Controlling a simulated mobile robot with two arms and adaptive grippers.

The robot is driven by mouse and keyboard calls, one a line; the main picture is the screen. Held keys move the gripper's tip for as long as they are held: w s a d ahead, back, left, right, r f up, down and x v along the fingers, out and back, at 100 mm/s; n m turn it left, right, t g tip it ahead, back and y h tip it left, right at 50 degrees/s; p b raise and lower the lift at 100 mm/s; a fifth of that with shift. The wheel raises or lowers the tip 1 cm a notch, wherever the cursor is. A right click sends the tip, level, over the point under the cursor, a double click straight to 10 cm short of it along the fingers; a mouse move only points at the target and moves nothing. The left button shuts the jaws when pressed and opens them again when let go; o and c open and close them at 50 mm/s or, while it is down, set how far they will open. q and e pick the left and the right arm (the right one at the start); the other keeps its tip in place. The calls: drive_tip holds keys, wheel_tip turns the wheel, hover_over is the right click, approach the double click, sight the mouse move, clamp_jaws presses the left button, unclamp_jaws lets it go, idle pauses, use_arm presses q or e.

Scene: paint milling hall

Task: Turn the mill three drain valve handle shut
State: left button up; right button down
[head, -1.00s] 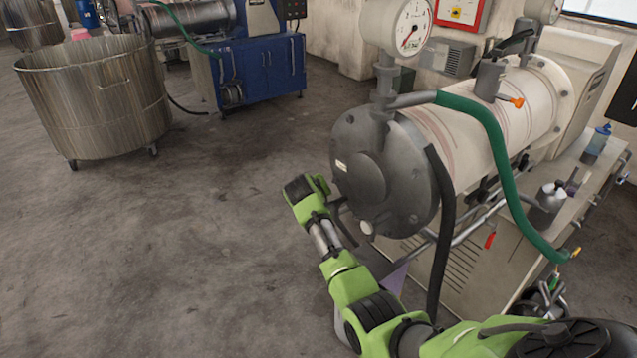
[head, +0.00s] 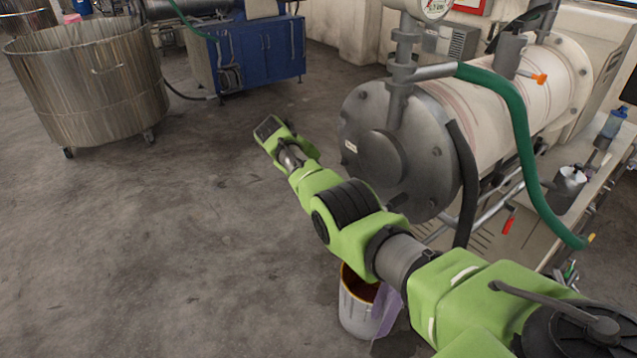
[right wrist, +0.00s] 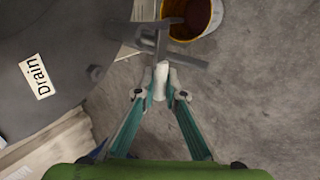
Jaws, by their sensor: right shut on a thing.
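The mill's dark round end plate (head: 385,150) faces left in the head view. In the right wrist view, a white "Drain" label (right wrist: 37,77) is on the dark surface at the left. My right gripper (right wrist: 161,88) has its teal fingers closed on a short white handle grip (right wrist: 160,72), which joins grey metal valve parts at the top. In the head view my right arm crosses from the lower right; its fingers and the valve handle cannot be made out there. My left gripper is in neither view.
A bucket with brown-orange inside (head: 347,300) stands on the floor below the mill; it also shows in the right wrist view (right wrist: 211,14). A green hose (head: 517,140) and a black hose (head: 467,185) hang by the mill. A large steel vat (head: 95,85) stands left. Open floor lies between.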

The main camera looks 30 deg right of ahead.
drive_tip(key=shift+f, duration=0.1)
idle(0.4)
drive_tip(key=c, duration=2.1)
unclamp_jaws()
drive_tip(key=v, duration=1.2)
drive_tip(key=shift+w, duration=0.1)
